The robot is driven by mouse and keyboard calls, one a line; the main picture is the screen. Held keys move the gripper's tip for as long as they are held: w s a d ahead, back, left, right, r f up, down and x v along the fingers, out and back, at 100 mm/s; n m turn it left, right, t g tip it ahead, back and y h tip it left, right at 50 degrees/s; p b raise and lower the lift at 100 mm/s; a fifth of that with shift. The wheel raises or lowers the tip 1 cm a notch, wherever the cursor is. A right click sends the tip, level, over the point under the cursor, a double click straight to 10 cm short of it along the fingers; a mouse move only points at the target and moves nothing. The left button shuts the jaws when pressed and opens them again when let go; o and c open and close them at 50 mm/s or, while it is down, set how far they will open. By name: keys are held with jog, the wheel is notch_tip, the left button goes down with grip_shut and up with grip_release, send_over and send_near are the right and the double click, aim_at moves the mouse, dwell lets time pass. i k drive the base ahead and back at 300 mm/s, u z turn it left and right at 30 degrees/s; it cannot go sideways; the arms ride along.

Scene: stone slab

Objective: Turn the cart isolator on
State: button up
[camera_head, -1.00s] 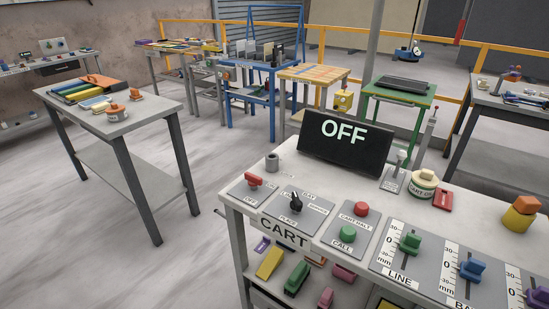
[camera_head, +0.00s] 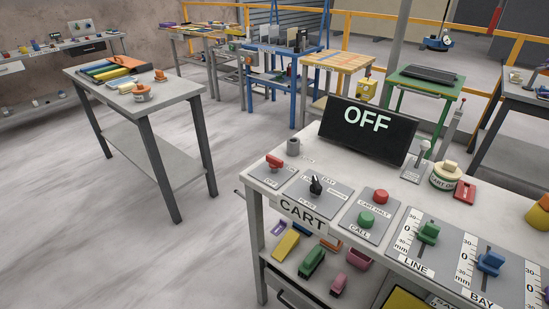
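The console with the CART sign (camera_head: 303,215) stands at the right of the head view. At its left corner a small plate carries a red handle (camera_head: 274,162); this looks like the isolator, but its small lettering is too blurred to read surely. Next to it is a plate with a black selector knob (camera_head: 316,186). A dark display (camera_head: 367,128) at the back of the console reads OFF in pale letters. My gripper is not in view.
Red (camera_head: 380,196) and green (camera_head: 366,217) buttons and LINE (camera_head: 428,233) and BAY (camera_head: 489,263) sliders sit right of the selector. A grey cylinder (camera_head: 293,146) stands behind the red handle. A grey table (camera_head: 140,85) stands left, with open floor (camera_head: 110,240) before it.

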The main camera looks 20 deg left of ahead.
aim_at(276, 163)
jog(key=k, duration=0.45)
jog(key=z, duration=1.5)
jog(key=k, duration=1.15)
jog(key=u, duration=1.65)
jog(key=i, duration=1.5)
jog(key=z, duration=0.05)
